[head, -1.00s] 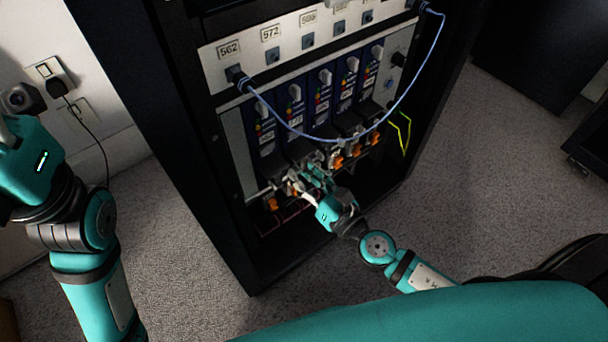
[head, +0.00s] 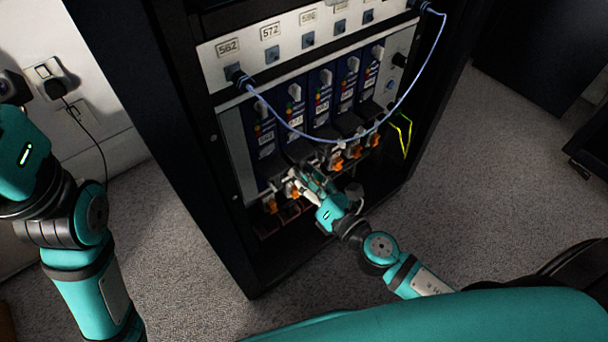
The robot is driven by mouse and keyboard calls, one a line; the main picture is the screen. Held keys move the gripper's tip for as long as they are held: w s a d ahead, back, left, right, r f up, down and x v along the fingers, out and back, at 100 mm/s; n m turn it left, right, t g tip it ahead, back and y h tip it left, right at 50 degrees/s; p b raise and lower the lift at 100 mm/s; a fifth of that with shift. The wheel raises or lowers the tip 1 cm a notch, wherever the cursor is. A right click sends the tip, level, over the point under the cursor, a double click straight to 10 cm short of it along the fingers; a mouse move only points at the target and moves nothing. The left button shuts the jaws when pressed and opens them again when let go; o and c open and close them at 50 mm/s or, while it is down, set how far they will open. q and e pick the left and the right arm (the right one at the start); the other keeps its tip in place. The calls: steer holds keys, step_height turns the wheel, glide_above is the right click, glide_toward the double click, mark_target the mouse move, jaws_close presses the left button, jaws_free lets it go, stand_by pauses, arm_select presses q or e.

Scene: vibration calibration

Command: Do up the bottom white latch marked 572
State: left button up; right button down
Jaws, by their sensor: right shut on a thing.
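The bottom white latch marked 572 (head: 293,190) is at the foot of the second blue module from the left, low in the rack. It is small, with orange beside it, and partly covered by my gripper. My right gripper (head: 302,181) reaches in from the lower right and is shut at this latch. The exact contact is too small to make out. The 572 label (head: 270,31) is on the white panel above. My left gripper (head: 12,88) is at the left edge near the wall, partly cut off, far from the rack; its jaw opening is unclear.
A blue cable (head: 424,75) hangs in a loop across the modules. Other orange-marked latches (head: 355,151) line the bottom row on both sides. A yellow-green wire (head: 404,135) hangs at the right. The carpet (head: 195,240) in front is clear.

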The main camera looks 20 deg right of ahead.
steer(key=c, duration=1.1)
jaws_free()
steer(key=v, duration=1.2)
